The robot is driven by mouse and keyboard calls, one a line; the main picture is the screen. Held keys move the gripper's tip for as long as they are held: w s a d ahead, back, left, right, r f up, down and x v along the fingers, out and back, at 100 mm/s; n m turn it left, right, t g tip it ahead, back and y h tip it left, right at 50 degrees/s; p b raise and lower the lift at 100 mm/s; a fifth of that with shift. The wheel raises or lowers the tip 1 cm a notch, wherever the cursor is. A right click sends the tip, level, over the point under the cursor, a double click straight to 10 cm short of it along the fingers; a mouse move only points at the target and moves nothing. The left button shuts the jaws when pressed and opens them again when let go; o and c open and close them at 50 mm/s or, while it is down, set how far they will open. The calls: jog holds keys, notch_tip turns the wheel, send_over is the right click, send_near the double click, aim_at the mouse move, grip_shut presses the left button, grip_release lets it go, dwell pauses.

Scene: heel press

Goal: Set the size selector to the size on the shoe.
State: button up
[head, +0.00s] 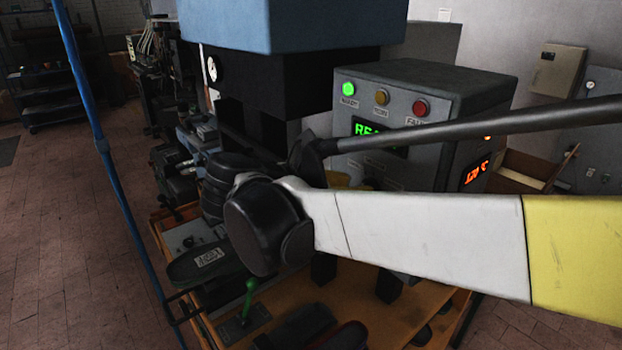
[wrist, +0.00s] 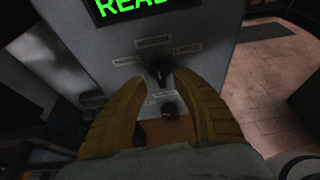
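The size selector (wrist: 158,70) is a black knob on the grey control box (head: 440,100), with labels above and beside it; the top one seems to read MEDIUM. Its pointer direction is too dark to tell. My gripper (wrist: 168,84) is open in the wrist view, its two yellow-brown fingers reaching toward the panel, one on each side just below the selector. I cannot tell if they touch anything. In the head view my arm hides the selector. Dark shoe-like shapes (head: 300,326) lie on the bench front; no size mark is readable on them.
A second black knob (wrist: 169,110) shows between my fingers, below the selector. A green READY display (wrist: 140,6) sits above. The box has a lit green lamp (head: 348,89). The blue and black press (head: 285,80) stands left of it. A green-handled lever (head: 249,295) rises at the bench front.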

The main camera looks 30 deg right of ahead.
jog(key=shift+b+x, duration=0.3)
jog(key=shift+x, duration=1.9)
grip_shut()
